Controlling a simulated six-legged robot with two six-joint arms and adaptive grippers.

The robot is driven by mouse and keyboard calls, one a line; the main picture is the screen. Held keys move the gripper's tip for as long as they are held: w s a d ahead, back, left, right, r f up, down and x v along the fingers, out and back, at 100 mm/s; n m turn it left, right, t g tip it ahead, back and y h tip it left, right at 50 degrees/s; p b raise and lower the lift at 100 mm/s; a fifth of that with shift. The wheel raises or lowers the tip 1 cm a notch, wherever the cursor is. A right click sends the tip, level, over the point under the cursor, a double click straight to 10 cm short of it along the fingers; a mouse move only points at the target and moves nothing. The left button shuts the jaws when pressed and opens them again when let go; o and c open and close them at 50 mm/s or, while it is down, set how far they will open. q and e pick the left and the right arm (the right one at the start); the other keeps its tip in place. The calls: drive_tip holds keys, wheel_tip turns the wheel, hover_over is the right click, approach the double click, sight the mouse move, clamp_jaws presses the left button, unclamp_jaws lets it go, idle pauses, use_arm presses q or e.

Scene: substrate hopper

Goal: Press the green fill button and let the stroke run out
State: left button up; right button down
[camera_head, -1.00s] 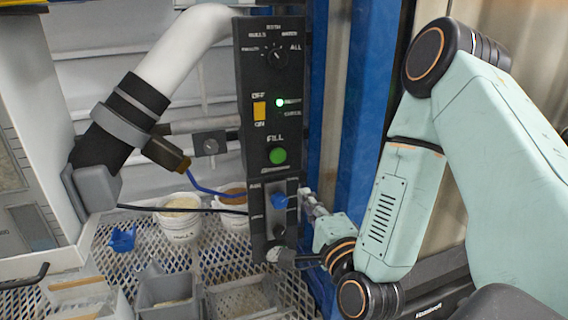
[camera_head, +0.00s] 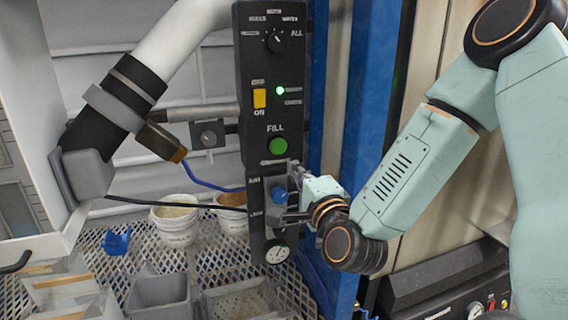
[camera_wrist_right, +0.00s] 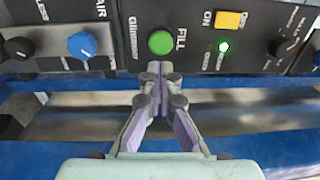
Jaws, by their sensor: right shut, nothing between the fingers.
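The green fill button (camera_head: 278,146) sits under the FILL label on the black control panel (camera_head: 256,118). In the right wrist view the green button (camera_wrist_right: 160,42) is just beyond my fingertips, and its whole round face shows. My right gripper (camera_wrist_right: 158,68) is shut and empty, its tips pointing at the panel just short of the button's lower edge in the picture. Whether the tips touch the panel cannot be told. My left gripper is not in view.
A yellow switch (camera_head: 260,98), a lit green lamp (camera_head: 280,91) and a selector dial (camera_head: 276,41) are above. White buckets (camera_head: 174,222) and grey bins (camera_head: 160,293) stand on the mesh.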

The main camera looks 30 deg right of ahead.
sight(279, 148)
drive_tip(key=b+x, duration=0.1)
drive_tip(key=x, duration=0.7)
